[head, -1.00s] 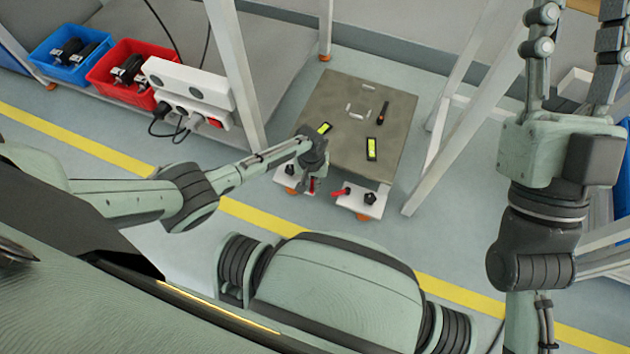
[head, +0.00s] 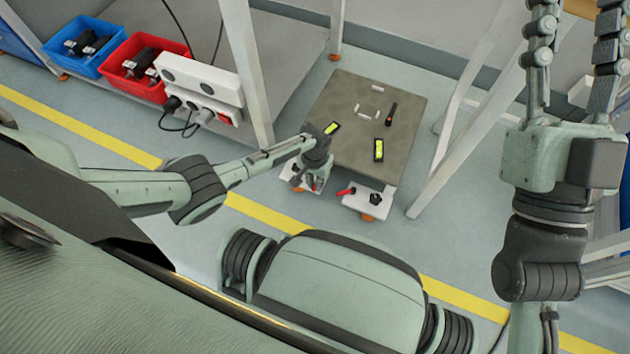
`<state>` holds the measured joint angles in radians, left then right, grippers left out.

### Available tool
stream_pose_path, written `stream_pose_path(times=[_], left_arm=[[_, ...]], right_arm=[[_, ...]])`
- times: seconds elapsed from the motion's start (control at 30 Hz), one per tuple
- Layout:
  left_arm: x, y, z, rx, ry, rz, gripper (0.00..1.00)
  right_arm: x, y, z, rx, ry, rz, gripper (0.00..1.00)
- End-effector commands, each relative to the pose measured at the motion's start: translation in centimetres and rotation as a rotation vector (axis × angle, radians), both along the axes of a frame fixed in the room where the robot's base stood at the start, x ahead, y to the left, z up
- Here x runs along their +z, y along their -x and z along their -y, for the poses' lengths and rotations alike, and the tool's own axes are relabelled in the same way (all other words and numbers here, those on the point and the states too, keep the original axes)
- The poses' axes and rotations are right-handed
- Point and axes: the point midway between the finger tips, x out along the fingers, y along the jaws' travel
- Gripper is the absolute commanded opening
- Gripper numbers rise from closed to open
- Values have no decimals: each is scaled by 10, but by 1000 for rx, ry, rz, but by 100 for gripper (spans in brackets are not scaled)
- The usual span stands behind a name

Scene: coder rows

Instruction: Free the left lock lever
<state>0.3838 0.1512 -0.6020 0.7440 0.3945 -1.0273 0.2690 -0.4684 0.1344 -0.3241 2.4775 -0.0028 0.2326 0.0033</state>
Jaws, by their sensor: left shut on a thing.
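A low plate-topped cart (head: 352,146) stands on the floor with white brackets at its near edge. The left bracket (head: 292,171) carries a red lever (head: 313,182), mostly hidden by my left gripper (head: 311,178). The gripper points down at this bracket and is shut on the red lever; the fingers are small and the exact grip is hard to see. The right bracket (head: 366,200) has its own red lever (head: 346,191) and a black knob (head: 376,198), with nothing touching them. My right gripper (head: 570,50) is raised at the right, fingers spread and empty.
On the cart top lie yellow-and-black items (head: 379,150) and a dark orange-tipped tool (head: 391,114). White frame legs (head: 450,130) stand close on both sides. A blue bin (head: 85,45), a red bin (head: 140,68) and a white socket box (head: 199,78) sit at upper left.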

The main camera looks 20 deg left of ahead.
Motion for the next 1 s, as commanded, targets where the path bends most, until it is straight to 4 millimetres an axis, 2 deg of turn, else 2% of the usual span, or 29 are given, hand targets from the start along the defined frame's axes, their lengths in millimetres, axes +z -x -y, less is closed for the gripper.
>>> stream_pose_path(times=[0.03,0.07,0.23,0.53,0.67,0.83,1.0], left_arm=[[0,0,0,-2,-1,-1,0],[0,0,0,-2,-1,-1,11],[0,0,0,-1,-1,-1,31],[1,0,0,0,-1,0,31],[8,0,0,-1,0,1,31],[32,0,-1,-2,-1,2,31],[68,-1,0,-2,0,4,31]], right_arm=[[0,0,0,0,0,0,40],[0,0,0,0,0,0,40],[0,0,0,0,0,0,40],[-2,0,-1,3,2,-8,40],[-2,0,-1,2,2,-6,40],[-1,0,0,2,1,-4,40],[-1,0,0,1,1,-3,40]])
